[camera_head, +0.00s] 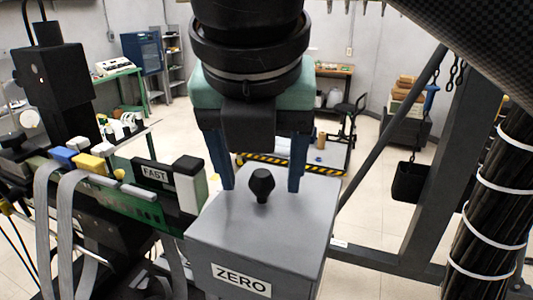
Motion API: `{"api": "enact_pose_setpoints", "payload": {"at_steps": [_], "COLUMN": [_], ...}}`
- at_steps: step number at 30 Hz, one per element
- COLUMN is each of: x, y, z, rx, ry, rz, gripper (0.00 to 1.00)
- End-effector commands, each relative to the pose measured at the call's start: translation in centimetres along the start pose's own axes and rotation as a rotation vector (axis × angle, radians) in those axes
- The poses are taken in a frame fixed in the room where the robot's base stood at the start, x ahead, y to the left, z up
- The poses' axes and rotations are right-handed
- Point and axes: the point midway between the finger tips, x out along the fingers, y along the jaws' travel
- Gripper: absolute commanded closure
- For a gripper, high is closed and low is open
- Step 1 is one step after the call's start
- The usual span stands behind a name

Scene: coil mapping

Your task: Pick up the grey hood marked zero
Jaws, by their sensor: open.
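The grey hood (300,228) is a box with a white label reading ZERO (241,280) on its front face. A black knob (261,186) stands upright on its top. My gripper (260,185) points down over the hood with its two blue fingers apart. One finger is on each side of the knob, and there is a visible gap between each finger and the knob. The fingertips are near the level of the hood's top. I cannot tell whether they touch it. The hood's lower part is cut off by the picture's bottom edge.
A green board with a FAST label (155,172), coloured connectors and grey ribbon cables (72,230) is close on the left. A dark frame post (432,170) and a black cable bundle (490,210) stand on the right. Pale floor shows between the hood and the post.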

Motion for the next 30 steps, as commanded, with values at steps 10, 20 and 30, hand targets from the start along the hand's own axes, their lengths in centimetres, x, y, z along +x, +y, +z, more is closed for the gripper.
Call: {"api": "enact_pose_setpoints", "payload": {"at_steps": [10,20,30], "x": [0.33,0.33,0.32], "y": [0.00,-0.01,-0.01], "z": [0.05,0.04,0.05], "rx": [0.000,0.000,0.000], "ry": [-0.001,-0.001,-0.001], "rz": [0.000,0.000,0.000], "gripper": [0.40,0.99,1.00]}}
